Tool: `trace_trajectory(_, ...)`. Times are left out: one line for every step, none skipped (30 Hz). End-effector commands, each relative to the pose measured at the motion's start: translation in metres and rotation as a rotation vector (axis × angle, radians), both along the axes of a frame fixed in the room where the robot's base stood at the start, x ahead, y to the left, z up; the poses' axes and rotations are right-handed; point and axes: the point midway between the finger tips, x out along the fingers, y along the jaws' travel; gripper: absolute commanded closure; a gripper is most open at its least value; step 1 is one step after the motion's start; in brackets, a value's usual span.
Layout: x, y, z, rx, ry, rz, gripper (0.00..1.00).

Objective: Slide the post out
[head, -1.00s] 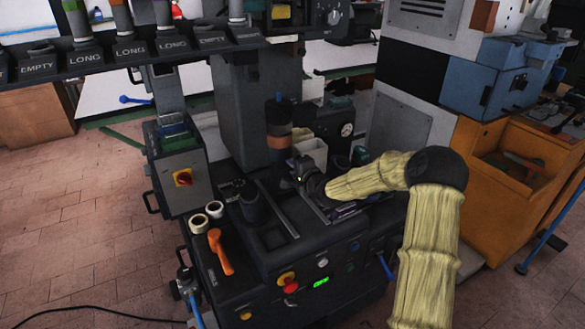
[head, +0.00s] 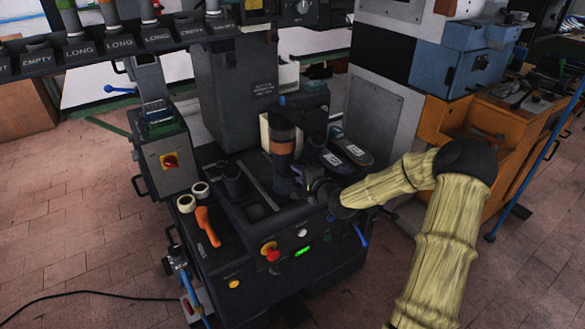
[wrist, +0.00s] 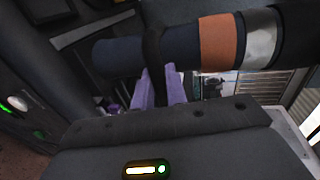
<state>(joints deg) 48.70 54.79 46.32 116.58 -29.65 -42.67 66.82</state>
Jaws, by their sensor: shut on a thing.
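The post (head: 282,142) is a dark upright cylinder with an orange-brown band and a grey band. It stands over the front part of the press bed, with its lower end partly hidden by my gripper (head: 303,187). In the wrist view the post (wrist: 220,43) lies across the top of the picture. The two purple fingers of my gripper (wrist: 160,88) are shut on a dark narrow part at the post's lower section. The exact contact is partly hidden in shadow.
The press column (head: 250,85) rises behind. Two dark shoe-like pieces with white labels (head: 346,150) lie to the right. A rack of labelled holders (head: 120,42) hangs above.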

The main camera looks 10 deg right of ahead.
Motion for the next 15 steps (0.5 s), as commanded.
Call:
trace_trajectory(-0.0024, -0.004, -0.0024, -0.001, 0.007, -0.006, 1.0)
trace_trajectory(-0.0026, -0.0037, -0.0027, -0.001, 0.007, -0.005, 1.0)
trace_trajectory(-0.003, -0.0033, -0.0031, -0.002, 0.008, -0.004, 1.0)
trace_trajectory(-0.0031, -0.003, -0.0033, -0.002, 0.008, -0.004, 1.0)
trace_trajectory(-0.0032, -0.0028, -0.0035, -0.003, 0.007, -0.003, 1.0)
trace_trajectory(-0.0032, -0.0026, -0.0038, -0.003, 0.008, -0.003, 1.0)
trace_trajectory(-0.0033, -0.0025, -0.004, -0.003, 0.008, -0.003, 1.0)
trace_trajectory(-0.0033, -0.0023, -0.0041, -0.003, 0.009, -0.002, 1.0)
trace_trajectory(-0.0034, -0.0021, -0.0044, -0.003, 0.009, -0.002, 1.0)
trace_trajectory(-0.0034, -0.0019, -0.0045, -0.004, 0.01, -0.002, 1.0)
trace_trajectory(-0.0035, -0.0019, -0.0047, -0.004, 0.01, -0.002, 1.0)
trace_trajectory(-0.0035, -0.0019, -0.0049, -0.004, 0.011, -0.002, 0.8)
trace_trajectory(-0.0035, -0.002, -0.0049, -0.004, 0.011, -0.002, 0.74)
trace_trajectory(-0.0033, -0.0018, -0.0046, -0.004, 0.01, -0.001, 0.68)
trace_trajectory(-0.0031, -0.0013, -0.0042, -0.003, 0.009, -0.001, 0.67)
